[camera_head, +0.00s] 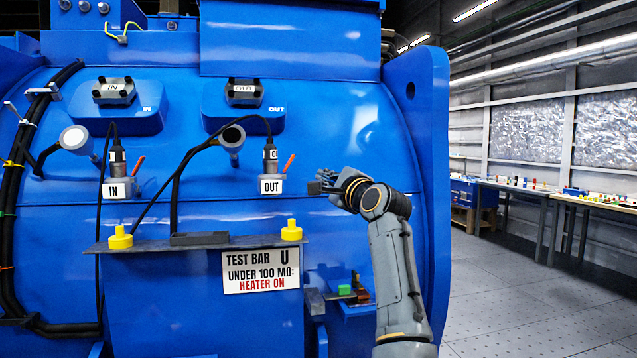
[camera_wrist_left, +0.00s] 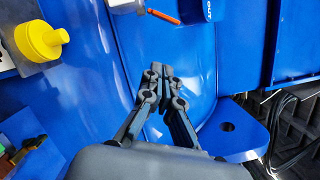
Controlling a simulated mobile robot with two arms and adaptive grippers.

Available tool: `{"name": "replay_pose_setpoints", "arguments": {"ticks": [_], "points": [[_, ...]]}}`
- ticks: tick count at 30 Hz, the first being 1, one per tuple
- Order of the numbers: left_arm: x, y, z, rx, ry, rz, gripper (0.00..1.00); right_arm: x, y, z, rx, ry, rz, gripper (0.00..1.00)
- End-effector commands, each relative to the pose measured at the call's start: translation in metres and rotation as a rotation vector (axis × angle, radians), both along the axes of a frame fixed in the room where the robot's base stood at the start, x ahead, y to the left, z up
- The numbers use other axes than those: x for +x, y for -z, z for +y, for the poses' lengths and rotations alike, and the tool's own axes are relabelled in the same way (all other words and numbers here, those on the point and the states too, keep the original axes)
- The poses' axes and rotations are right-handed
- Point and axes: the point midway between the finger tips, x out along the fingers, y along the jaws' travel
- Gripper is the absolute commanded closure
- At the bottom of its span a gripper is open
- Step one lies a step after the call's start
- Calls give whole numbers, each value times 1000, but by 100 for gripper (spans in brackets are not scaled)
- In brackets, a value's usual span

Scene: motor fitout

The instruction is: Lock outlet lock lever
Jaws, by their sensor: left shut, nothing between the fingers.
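The outlet lock lever (camera_head: 288,163) is a thin orange-red bar. It slants up and to the right from the grey outlet connector with the OUT label (camera_head: 271,186), on the blue motor housing. In the left wrist view the lever (camera_wrist_left: 163,17) shows at the top, above and apart from the fingertips. My left gripper (camera_head: 316,188) is to the right of the connector and a little below the lever, touching neither as far as I can see. Its fingers (camera_wrist_left: 160,72) are closed together and empty. My right gripper is not in view.
The matching IN connector (camera_head: 117,188) has its own orange-red lever (camera_head: 138,165). Below is a ledge with yellow knobs (camera_head: 291,231) and a test bar sign (camera_head: 261,270). Black cables run to both connectors. A blue flange (camera_head: 428,130) stands at the right.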

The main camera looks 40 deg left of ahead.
Motion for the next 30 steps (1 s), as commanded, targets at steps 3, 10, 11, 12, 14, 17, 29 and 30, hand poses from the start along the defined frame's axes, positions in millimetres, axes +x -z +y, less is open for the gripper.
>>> {"name": "replay_pose_setpoints", "arguments": {"ticks": [3,10,11,12,14,17,29,30], "points": [[-7,5,-16,-2,1,1,100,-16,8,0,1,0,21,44],[-14,6,-27,-1,0,4,100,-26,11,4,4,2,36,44],[-14,5,-27,-1,0,4,100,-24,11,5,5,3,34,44],[-14,5,-27,-1,0,4,100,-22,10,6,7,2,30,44],[-14,5,-27,-1,0,4,100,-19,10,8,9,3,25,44],[-14,5,-27,-1,0,3,100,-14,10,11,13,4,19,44],[-17,10,-22,72,-24,41,100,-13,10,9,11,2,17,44],[-19,13,-19,133,-43,73,100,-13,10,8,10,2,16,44]]}}
